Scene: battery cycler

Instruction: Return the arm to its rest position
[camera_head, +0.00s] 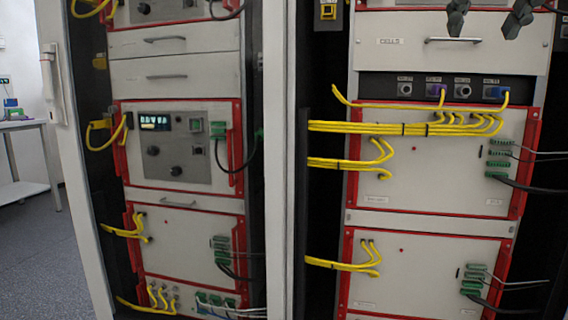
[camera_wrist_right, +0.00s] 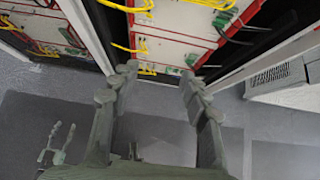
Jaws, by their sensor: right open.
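My right gripper (camera_head: 489,18) shows at the top right of the head view, in front of the upper part of the right cabinet. Its two dark fingers hang apart with nothing between them. In the right wrist view the same gripper (camera_wrist_right: 160,72) is open and empty, with its fingers pointing at the cabinet's lower panels and the floor. No contact with the cabinet shows. My left gripper does not show in the head view. A small forked grey-green shape lies at the lower left of the wrist view; I cannot tell what it is.
The right cabinet holds a drawer (camera_head: 400,42), a row of round and square sockets (camera_head: 434,88) and panels with yellow cables (camera_head: 400,127). A left cabinet (camera_head: 178,147) stands beside it. A white table (camera_head: 22,124) is at far left. Grey floor (camera_wrist_right: 275,130) lies open in the wrist view.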

